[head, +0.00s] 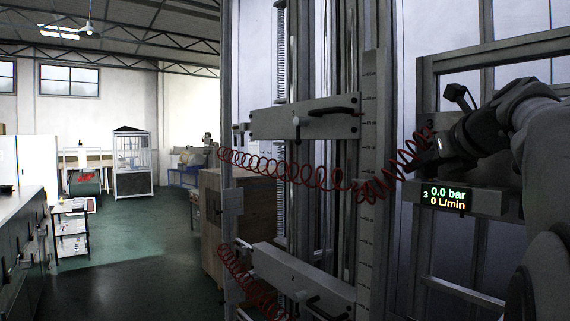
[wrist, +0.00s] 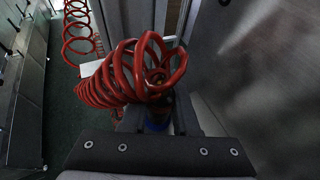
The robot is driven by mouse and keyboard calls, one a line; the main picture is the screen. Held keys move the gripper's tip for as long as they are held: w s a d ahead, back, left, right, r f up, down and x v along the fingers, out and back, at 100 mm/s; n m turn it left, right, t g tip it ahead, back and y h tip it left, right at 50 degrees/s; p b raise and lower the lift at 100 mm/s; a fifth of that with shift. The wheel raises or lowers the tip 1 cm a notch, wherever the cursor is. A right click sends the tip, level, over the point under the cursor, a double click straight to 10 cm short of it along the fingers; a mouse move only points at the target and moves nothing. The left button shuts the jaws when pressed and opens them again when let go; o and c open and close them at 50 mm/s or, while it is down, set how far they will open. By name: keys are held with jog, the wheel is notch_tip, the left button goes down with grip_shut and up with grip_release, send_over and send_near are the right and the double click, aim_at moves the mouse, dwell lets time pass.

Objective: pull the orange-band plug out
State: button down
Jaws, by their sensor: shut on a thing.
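My gripper (wrist: 158,112) is shut on a dark plug (wrist: 157,123) at the end of a red coiled hose. A blue part of the plug shows between the fingers; I cannot make out an orange band. The red hose (wrist: 125,85) loops over and just beyond the fingers and hides most of the plug's far end. In the head view my gripper (head: 428,152) is at the grey panel marked 3 on the right, with the hose (head: 310,178) running left from it. Whether the plug is seated in a socket is hidden.
A display (head: 447,198) below my gripper reads 0.0 bar and 0 L/min. A grey metal frame (head: 375,120) with crossbars (head: 300,118) stands left of my arm. A second red coil (head: 240,275) hangs lower left. The green floor (head: 150,240) is open farther left.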

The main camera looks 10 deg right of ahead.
jog(key=shift+r+p, duration=0.4)
dwell(0.6)
jog(key=shift+r+p, duration=0.6)
jog(key=shift+r, duration=0.3)
jog(key=shift+r, duration=2.15)
jog(key=shift+f, duration=0.1)
